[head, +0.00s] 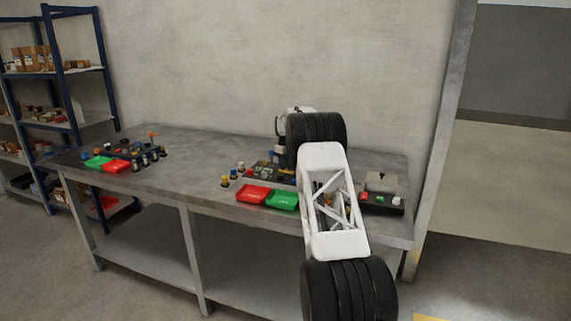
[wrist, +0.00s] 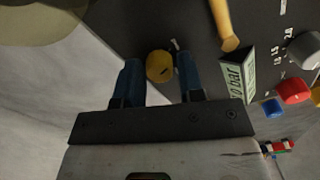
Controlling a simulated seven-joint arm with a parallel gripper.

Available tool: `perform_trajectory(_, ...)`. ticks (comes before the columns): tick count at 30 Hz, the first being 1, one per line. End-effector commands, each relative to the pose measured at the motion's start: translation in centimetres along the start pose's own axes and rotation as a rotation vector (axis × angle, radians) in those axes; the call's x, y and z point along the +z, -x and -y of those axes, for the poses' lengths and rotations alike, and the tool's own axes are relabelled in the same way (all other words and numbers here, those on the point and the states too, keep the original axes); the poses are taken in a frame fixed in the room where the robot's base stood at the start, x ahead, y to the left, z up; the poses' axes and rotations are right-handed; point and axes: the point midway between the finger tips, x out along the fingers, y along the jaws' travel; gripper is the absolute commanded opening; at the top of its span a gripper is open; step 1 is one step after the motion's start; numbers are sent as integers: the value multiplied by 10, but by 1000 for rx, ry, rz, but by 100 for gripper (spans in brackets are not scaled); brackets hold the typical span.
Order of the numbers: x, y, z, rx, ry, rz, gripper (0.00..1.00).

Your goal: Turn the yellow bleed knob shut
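The round yellow bleed knob (wrist: 159,66) shows in the wrist view on a dark panel, with a small pin beside it. My gripper (wrist: 160,68) has its two blue fingers on either side of the knob, with narrow gaps between knob and fingers. The fingers look apart and not closed on it. I cannot tell how deep the knob sits between the fingertips. In the head view my arm hides the knob and the fingers.
In the wrist view, a yellow lever (wrist: 225,25), a "bar" label plate (wrist: 236,80), a red knob (wrist: 293,91) and a blue knob (wrist: 272,108) lie to the right. In the head view, red (head: 254,194) and green (head: 282,200) trays sit on the grey bench (head: 200,150).

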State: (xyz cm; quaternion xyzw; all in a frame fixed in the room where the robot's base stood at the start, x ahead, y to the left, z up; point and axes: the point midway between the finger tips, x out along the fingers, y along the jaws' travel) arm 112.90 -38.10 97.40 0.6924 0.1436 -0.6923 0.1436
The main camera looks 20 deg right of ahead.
Motion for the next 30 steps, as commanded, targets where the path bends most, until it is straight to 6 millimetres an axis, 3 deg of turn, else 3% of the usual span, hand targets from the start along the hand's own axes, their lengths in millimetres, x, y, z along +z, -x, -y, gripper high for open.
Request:
perform_trajectory(3,0,0,0,0,0,0,52)
perform_trajectory(17,0,7,0,1,-1,0,52)
perform_trajectory(30,0,58,0,1,-1,-1,52)
